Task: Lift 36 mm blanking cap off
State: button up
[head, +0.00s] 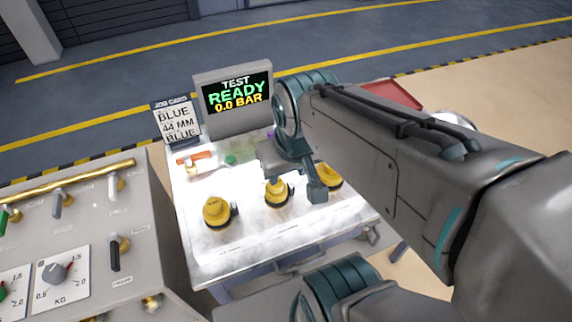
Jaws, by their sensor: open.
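Three yellow fittings with dark side parts stand in a row on the light grey bench top: a left one (217,212), a middle one (277,193) and a right one (329,176). I cannot read their sizes, so I cannot tell which bears the 36 mm blanking cap. My gripper (300,182) is open, low over the bench by the middle and right fittings. One dark finger shows between them; the other is not clear. My gripper and arm partly cover the right fitting, and whether anything touches is unclear.
Behind the fittings stand a screen (236,97) reading "TEST READY 0.0 BAR" and a job card (177,122) reading "BLUE 44 MM BLUE". A valve panel (85,220) is at left. A red tray (393,95) lies behind my arm. The bench front is clear.

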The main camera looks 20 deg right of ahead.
aim_at(276, 193)
jog(key=k, duration=0.5)
jog(key=z, duration=3)
jog(key=k, duration=0.8)
jog(key=u, duration=1.4)
jog(key=i, duration=0.5)
